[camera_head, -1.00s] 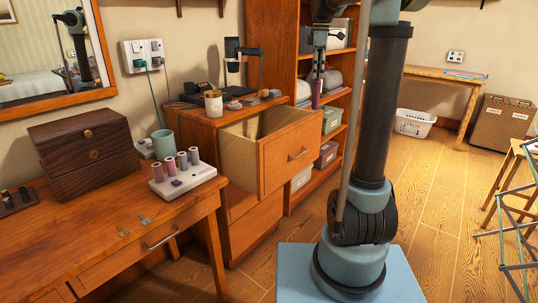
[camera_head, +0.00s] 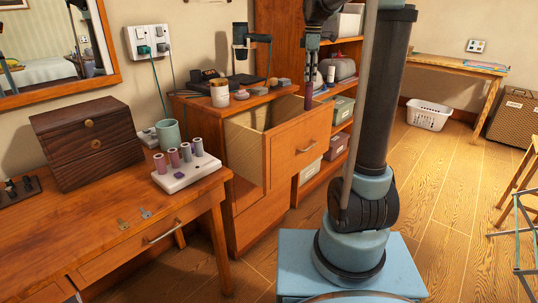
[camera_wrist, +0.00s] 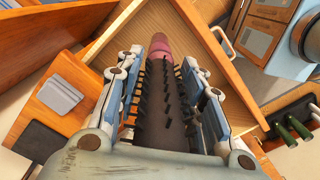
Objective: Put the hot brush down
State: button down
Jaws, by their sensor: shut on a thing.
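My gripper (camera_head: 312,76) is shut on the hot brush (camera_head: 309,102), which hangs pointing down near the far right corner of the open drawer (camera_head: 291,150). In the wrist view my gripper (camera_wrist: 163,100) has a finger on each side of the brush (camera_wrist: 160,95). Its dark bristled barrel and pink end show between the fingers. The pale inside of the drawer (camera_wrist: 188,22) lies beyond the brush in that view. How high the brush is above the drawer floor I cannot tell.
The dresser top (camera_head: 188,100) holds a cup (camera_head: 220,93), a dark stand (camera_head: 240,45) and small items. On the left table (camera_head: 100,220) are a wooden box (camera_head: 88,142), a green cup (camera_head: 168,133) and a white roller tray (camera_head: 188,174). Shelves (camera_head: 345,85) stand behind the drawer.

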jog(key=s+a+f+n, duration=0.2)
jog(key=s+a+f, duration=0.3)
jog(key=a+f, duration=0.45)
notch_tip(320, 180, down, 10)
jog(key=shift+a, duration=0.2)
jog(key=c, duration=1.1)
grip_release()
